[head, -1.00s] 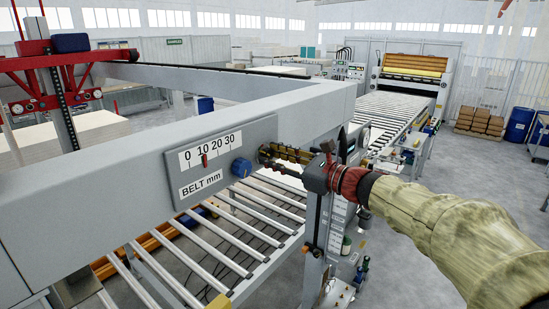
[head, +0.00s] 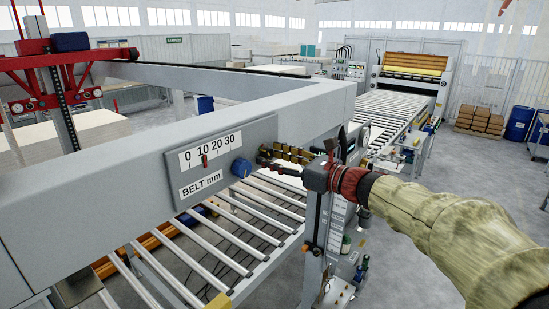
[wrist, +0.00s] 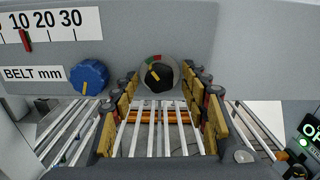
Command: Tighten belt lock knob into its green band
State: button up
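The belt lock knob (wrist: 158,77) is black with a yellow mark. It sits on a round grey dial with green and red bands along its top, on the beam's face. I cannot tell exactly where the mark points against the green band (wrist: 158,59). My gripper (head: 266,158) is open, its yellow-and-black fingers facing the beam. In the wrist view its fingertips stand left and right of the knob, with gaps showing on both sides. In the head view the fingers hide the knob.
A blue knob (wrist: 89,77) is close left of my gripper, beside the BELT mm scale (wrist: 48,45) with its red pointer. The grey beam (head: 100,190) spans above a roller conveyor (head: 190,262). A green-lit display (wrist: 310,138) is at lower right.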

dwell(0.3)
jog(key=v, duration=1.2)
